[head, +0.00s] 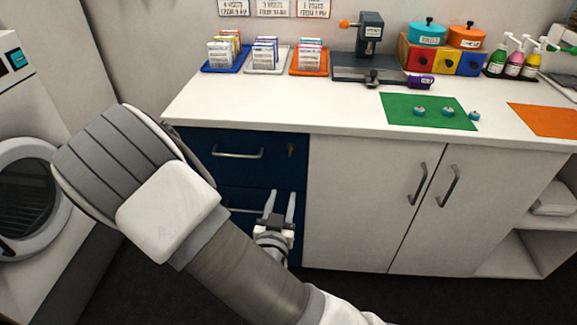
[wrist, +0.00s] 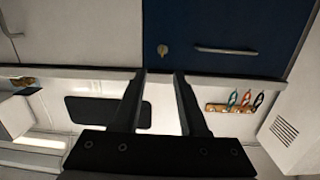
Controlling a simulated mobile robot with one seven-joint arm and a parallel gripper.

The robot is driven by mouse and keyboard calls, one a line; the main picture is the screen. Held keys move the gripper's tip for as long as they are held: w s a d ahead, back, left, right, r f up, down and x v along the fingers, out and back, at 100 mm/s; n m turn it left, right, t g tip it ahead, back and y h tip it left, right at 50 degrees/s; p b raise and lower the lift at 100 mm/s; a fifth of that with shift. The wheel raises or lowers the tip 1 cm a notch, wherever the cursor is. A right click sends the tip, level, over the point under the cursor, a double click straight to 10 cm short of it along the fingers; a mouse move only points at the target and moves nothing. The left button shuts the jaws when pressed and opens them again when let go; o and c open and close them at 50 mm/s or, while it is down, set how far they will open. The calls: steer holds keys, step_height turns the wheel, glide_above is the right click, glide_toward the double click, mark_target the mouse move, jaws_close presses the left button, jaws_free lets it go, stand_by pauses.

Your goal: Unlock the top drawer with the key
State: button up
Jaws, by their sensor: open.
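The top drawer (head: 262,148) is the upper dark blue front under the left end of the counter, and it looks shut. Its bar handle (head: 238,154) is left of a small brass lock (head: 291,150). The wrist view is turned over and shows the drawer (wrist: 260,25) at the top, with the brass lock (wrist: 163,50) just beyond my fingertips. I cannot tell whether a key sits in the lock. My gripper (head: 280,205) is open and empty, pointing up below the lock in front of the lower drawer. Its parted fingers (wrist: 160,82) show in the wrist view.
The lower drawer's handle (head: 240,210) is partly behind my arm. White cupboard doors (head: 372,200) adjoin on the right, and a washer (head: 25,190) stands left. The counter (head: 340,115) overhangs the drawers. A wooden rack (wrist: 225,108) holds several small coloured items, too small to identify.

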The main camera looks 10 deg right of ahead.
mark_target(290, 154)
steer(key=shift+n+t, duration=0.5)
steer(key=shift+t, duration=0.1)
steer(key=b+x, duration=0.2)
steer(key=x, duration=1.4)
steer(key=shift+w+b, duration=0.3)
steer(key=shift+c, duration=0.3)
jaws_close()
